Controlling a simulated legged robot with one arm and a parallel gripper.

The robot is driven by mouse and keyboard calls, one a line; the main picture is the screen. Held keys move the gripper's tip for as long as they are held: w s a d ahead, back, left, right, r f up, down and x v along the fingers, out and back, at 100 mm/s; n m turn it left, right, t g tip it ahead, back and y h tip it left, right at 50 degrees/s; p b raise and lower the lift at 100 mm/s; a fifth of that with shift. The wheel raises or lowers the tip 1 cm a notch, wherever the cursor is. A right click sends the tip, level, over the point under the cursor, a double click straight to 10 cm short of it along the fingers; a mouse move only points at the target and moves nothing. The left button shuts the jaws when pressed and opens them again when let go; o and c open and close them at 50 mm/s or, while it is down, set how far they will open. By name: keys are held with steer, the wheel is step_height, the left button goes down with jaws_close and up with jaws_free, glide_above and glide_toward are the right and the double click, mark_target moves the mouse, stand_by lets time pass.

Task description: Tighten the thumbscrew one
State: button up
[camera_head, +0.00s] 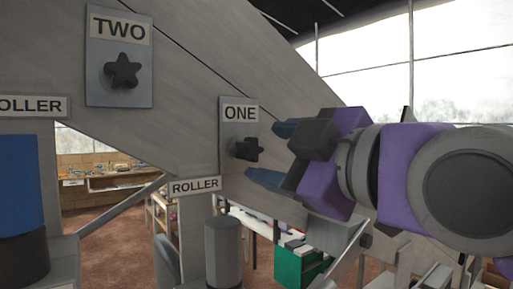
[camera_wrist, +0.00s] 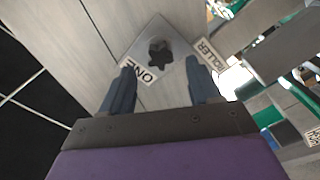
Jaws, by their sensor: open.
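Thumbscrew one (camera_head: 248,149) is a dark star-shaped knob on a grey plate (camera_head: 238,172) under a label reading ONE (camera_head: 240,113). In the wrist view the knob (camera_wrist: 160,53) shows ahead of my fingertips, centred between them. My gripper (camera_head: 270,155), purple and grey with blue fingers, comes in from the right. Its fingers are open, one above and one below the knob's level. In the wrist view my gripper (camera_wrist: 163,82) is empty, and a gap shows between the fingertips and the knob.
A second star knob (camera_head: 122,71) labelled TWO is at the upper left on the same sloping grey panel (camera_head: 180,110). A ROLLER label (camera_head: 195,186) sits below plate one. A grey cylinder (camera_head: 223,250) and a blue cylinder (camera_head: 20,190) stand lower down.

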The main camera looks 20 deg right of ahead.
mark_target(255, 151)
steer(key=shift+w, duration=0.1)
steer(key=shift+x, duration=2)
steer(key=shift+c, duration=0.3)
steer(key=c, duration=0.9)
steer(key=shift+c, duration=0.2)
jaws_close()
steer(key=m, duration=0.3)
steer(key=shift+m, duration=0.3)
